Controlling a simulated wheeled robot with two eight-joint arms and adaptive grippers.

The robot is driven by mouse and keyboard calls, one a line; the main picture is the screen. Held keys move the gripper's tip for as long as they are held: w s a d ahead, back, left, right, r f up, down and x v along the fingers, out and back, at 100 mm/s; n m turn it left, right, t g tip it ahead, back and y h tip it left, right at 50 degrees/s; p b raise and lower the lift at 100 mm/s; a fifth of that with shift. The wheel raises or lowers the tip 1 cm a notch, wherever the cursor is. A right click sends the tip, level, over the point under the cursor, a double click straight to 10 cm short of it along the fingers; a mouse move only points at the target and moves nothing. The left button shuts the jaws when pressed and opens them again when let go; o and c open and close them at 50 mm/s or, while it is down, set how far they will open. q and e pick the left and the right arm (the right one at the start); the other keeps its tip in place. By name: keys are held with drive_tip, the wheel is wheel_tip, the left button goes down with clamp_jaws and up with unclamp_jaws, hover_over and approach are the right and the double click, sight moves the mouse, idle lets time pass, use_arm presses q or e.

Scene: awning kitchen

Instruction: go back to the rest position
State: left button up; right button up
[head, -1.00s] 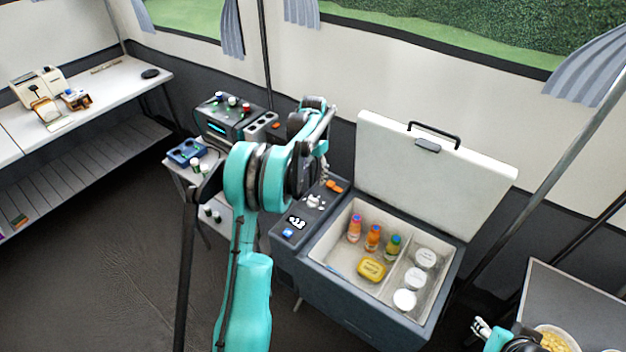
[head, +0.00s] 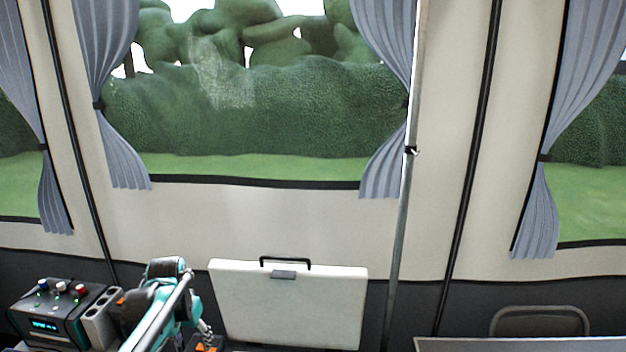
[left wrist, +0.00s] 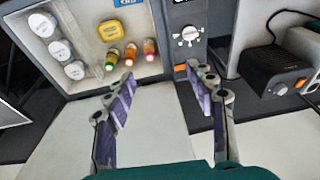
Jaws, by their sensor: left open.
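My left arm, teal and grey, reaches up at the bottom left of the head view, left of the white cooler lid (head: 290,310). My right gripper is in neither view.
The cooler holds white-lidded jars (left wrist: 60,50), a yellow tin (left wrist: 110,30) and bottles (left wrist: 130,52). A dark device (head: 55,315) with coloured knobs stands at the left. A metal pole (head: 400,220) rises right of the lid. A chair back (head: 540,320) and table edge (head: 500,344) are at lower right.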

use_arm(q)
drive_tip(key=s+d+t, duration=0.2)
drive_tip(key=s+d, duration=0.4)
drive_tip(key=s, duration=0.4)
drive_tip(key=s+d+t, duration=0.2)
drive_tip(key=s+d, duration=0.4)
drive_tip(key=s, duration=0.5)
drive_tip(key=shift+s+d+f+n+t+h, duration=0.25)
drive_tip(key=shift+f+n+t+h, duration=0.05)
drive_tip(key=shift+f+n+t, duration=0.1)
